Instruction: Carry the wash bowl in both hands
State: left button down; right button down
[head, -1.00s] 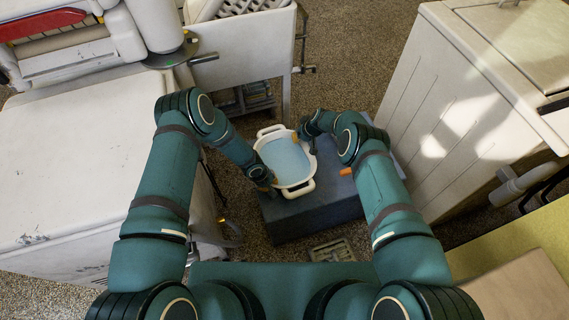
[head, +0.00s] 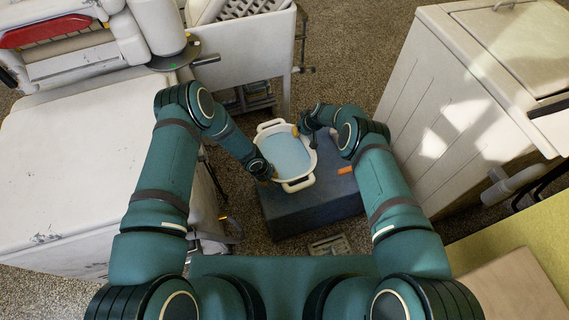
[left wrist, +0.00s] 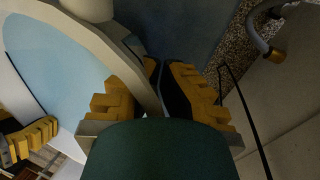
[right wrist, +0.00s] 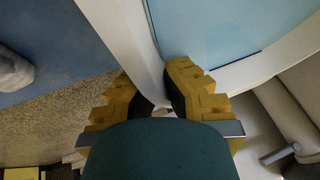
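The wash bowl (head: 300,186) is white and oval, with a handle at each end and a flat pale blue inside. It looks level in the head view. My left gripper (head: 264,171) is at its left side, with the bowl wall between its yellow fingers in the left wrist view (left wrist: 155,100). My right gripper (head: 303,131) is at its upper right side, with the wall between its fingers in the right wrist view (right wrist: 152,98). Both grippers look shut on the wall. Parts of the rim are hidden by the grippers. Any gap beneath the bowl cannot be told.
A dark blue-grey block (head: 310,215) is below and beside the bowl. A white washer (head: 70,170) stands at left, a white tub (head: 250,50) behind, and a panelled cabinet (head: 450,110) at right. A floor grate (head: 328,245) lies near my base. Speckled floor shows between them.

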pick_arm(q)
jog(key=shift+d+r, duration=0.1)
jog(key=shift+r, duration=0.1)
pick_arm(e)
jog(key=shift+r, duration=0.25)
